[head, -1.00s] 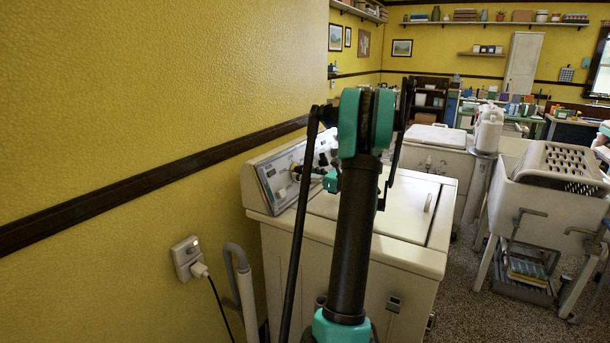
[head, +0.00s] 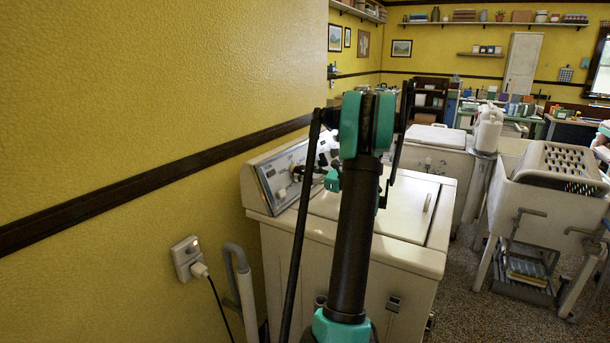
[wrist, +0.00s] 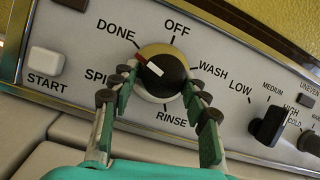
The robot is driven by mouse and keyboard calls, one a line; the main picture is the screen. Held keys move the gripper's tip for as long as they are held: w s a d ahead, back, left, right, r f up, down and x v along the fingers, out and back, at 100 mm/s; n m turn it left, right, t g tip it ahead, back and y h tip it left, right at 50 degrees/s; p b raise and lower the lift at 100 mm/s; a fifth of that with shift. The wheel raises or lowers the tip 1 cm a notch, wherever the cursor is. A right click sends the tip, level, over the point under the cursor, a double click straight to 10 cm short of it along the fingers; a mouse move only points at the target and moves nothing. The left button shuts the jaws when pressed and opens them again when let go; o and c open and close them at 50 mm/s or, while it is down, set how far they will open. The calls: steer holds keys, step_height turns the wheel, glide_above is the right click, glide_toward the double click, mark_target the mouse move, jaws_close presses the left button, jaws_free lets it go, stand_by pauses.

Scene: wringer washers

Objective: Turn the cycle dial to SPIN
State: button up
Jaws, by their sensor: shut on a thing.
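The cycle dial (wrist: 163,74) is a round black knob on a pale washer panel, with labels OFF, WASH, RINSE, DONE and a partly covered SPIN around it. Its white pointer with a red tip aims up and left, close to DONE and a little on the SPIN side. My gripper (wrist: 162,82) is shut on the dial, one finger on its left side and one on its right. The left finger covers part of the SPIN label. In the head view my arm hides part of the washer's control panel (head: 276,178).
A START button (wrist: 46,61) sits left of the dial. More knobs (wrist: 270,126) stand close on the right. The washer lid (head: 400,212) is closed. A yellow wall (head: 150,100) borders the left, with a plugged-in outlet (head: 184,252).

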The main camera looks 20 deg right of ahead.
steer(key=n, duration=0.2)
steer(key=n+g+y, duration=0.1)
steer(key=n, duration=0.1)
steer(key=n+g, duration=0.1)
steer(key=n, duration=0.1)
steer(key=shift+w+d+r+n+y, duration=0.15)
steer(key=shift+w+d+n+y, duration=0.1)
steer(key=shift+w+n+y, duration=0.15)
steer(key=shift+w+r+n+g, duration=0.1)
steer(key=shift+n+g, duration=0.5)
steer(key=shift+n, duration=0.65)
steer(key=shift+r+n+g, duration=0.1)
steer(key=shift+n+g, duration=0.5)
steer(key=shift+n, duration=0.65)
steer(key=shift+y, duration=0.3)
steer(key=o, duration=1.1)
steer(key=shift+a+f, duration=0.1)
steer(key=shift+a, duration=0.05)
steer(key=shift+c, duration=0.2)
steer(key=shift+f, duration=0.1)
steer(key=v, duration=1.2)
